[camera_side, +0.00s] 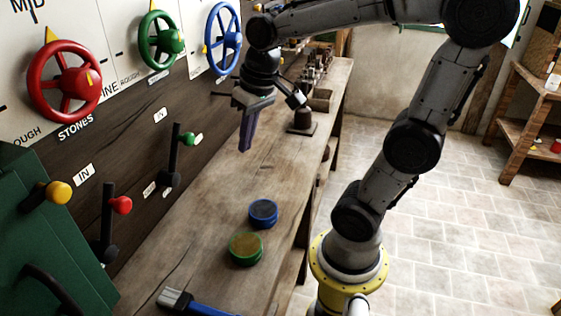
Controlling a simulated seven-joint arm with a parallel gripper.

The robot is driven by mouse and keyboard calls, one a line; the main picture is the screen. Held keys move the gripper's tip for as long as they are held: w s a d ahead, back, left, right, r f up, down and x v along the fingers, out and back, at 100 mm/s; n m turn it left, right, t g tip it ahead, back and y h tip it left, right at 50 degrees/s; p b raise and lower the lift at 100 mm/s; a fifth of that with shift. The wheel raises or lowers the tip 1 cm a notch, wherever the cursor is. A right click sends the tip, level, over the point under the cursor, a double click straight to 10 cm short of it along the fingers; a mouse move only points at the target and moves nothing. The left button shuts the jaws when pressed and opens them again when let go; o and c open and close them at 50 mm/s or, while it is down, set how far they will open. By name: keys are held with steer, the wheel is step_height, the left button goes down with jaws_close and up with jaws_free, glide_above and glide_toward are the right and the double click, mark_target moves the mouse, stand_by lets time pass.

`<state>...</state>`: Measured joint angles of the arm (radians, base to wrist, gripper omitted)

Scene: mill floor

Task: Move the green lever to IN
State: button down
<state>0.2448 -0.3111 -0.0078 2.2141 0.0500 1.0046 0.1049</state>
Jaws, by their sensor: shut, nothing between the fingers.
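The green lever (189,139) is on the dark wooden panel left of the bench, with its green knob sticking out near the upper end of an upright black bar. A white IN label (160,115) is up and to the left of the knob. A smaller pale label (150,188) sits low beside the bar; I cannot read it. My gripper (245,149) is shut and empty, pointing down above the bench to the right of the green lever, apart from it.
A red-knobbed lever (121,205) and a yellow knob (58,192) are nearer the camera. Red (65,82), green (161,40) and blue (222,38) handwheels are above. The bench (205,222) holds a blue tin (263,213), a green tin (246,249) and a brush (190,302).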

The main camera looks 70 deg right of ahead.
steer(key=shift+s+a+f+n+t, duration=0.5)
steer(key=shift+s+a+n+t, duration=1.4)
steer(key=shift+s, duration=2.1)
steer(key=w+a+f+n+g+h, duration=0.15)
steer(key=w+n+g+h, duration=0.35)
steer(key=w+n, duration=0.65)
steer(key=w+a+f+n+g+h, duration=0.1)
steer(key=w+a+n+g+h, duration=0.15)
steer(key=w+n+h, duration=0.85)
steer(key=d+f+m+y, duration=0.3)
steer(key=d+m+y, duration=0.1)
steer(key=d+y, duration=0.35)
steer(key=s+a+r+m+t+y, duration=0.1)
steer(key=s+m+t+y, duration=0.1)
steer(key=s+m, duration=0.4)
steer(key=s+a+r+m+t+y, duration=0.2)
steer(key=s+m, duration=0.4)
steer(key=s, duration=0.3)
steer(key=s+a+r+m+t+y, duration=0.2)
steer(key=s+m+y, duration=0.2)
steer(key=s+m, duration=0.2)
steer(key=shift+s+r+y, duration=0.25)
steer(key=shift+s+y, duration=0.1)
steer(key=shift+s, duration=0.45)
